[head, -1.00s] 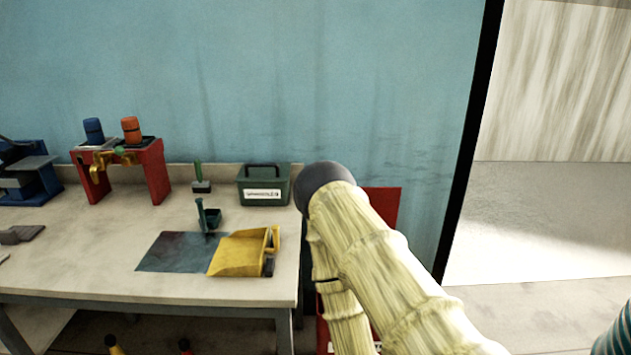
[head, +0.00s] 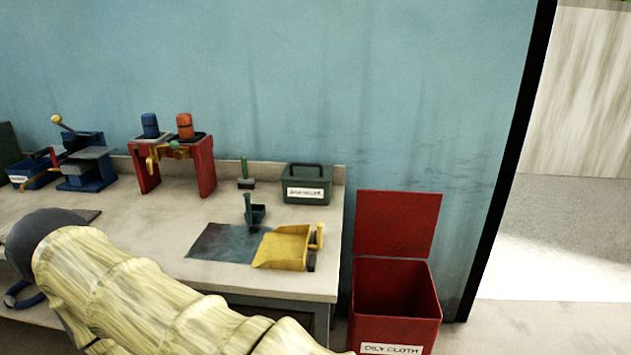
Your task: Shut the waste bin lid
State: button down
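The red waste bin (head: 396,322) stands on the floor at the right end of the bench, with a label reading "OILY CLOTH" on its front. Its red lid (head: 397,223) is open and stands upright at the back of the bin, near the blue wall. The inside of the bin looks dark, and I see nothing in it. My gripper's fingertips do not show.
The bench (head: 150,222) carries a yellow dustpan-like tray (head: 282,248), a dark mat (head: 219,242), a green box (head: 306,184), a red stand (head: 203,167) with blue and orange containers, and a blue press-like device (head: 88,170). Floor right of the bin is clear.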

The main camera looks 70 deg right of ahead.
aim_at(388, 223)
jog(key=u, duration=0.25)
jog(key=k, duration=0.95)
jog(key=z, duration=1.65)
jog(key=i, duration=0.35)
jog(key=u, duration=0.05)
